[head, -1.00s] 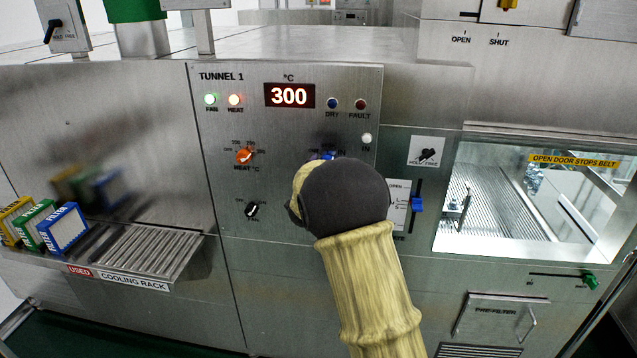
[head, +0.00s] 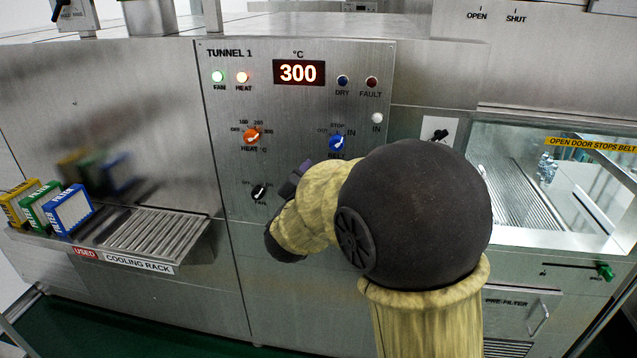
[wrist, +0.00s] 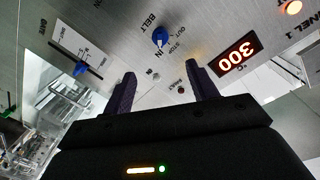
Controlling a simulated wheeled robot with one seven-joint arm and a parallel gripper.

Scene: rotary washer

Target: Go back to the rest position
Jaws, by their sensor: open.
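My gripper shows in the wrist view (wrist: 160,92) with its two dark fingers spread apart and nothing between them. It faces the control panel, and the blue BELT knob (wrist: 160,37) appears beyond the fingers. In the head view my arm is folded in front of the panel (head: 300,120), and the gripper end is mostly hidden behind the arm; only a dark part shows near the black FAN knob (head: 259,192). The blue BELT knob (head: 337,143) is clear of the arm, as is the orange HEAT knob (head: 251,136).
The display (head: 299,72) reads 300, with the FAN and HEAT lamps lit. The cooling rack (head: 150,232) juts out at left beside several coloured filter boxes (head: 68,211). At right are a glass door (head: 590,185) and a green-handled slider (head: 604,271).

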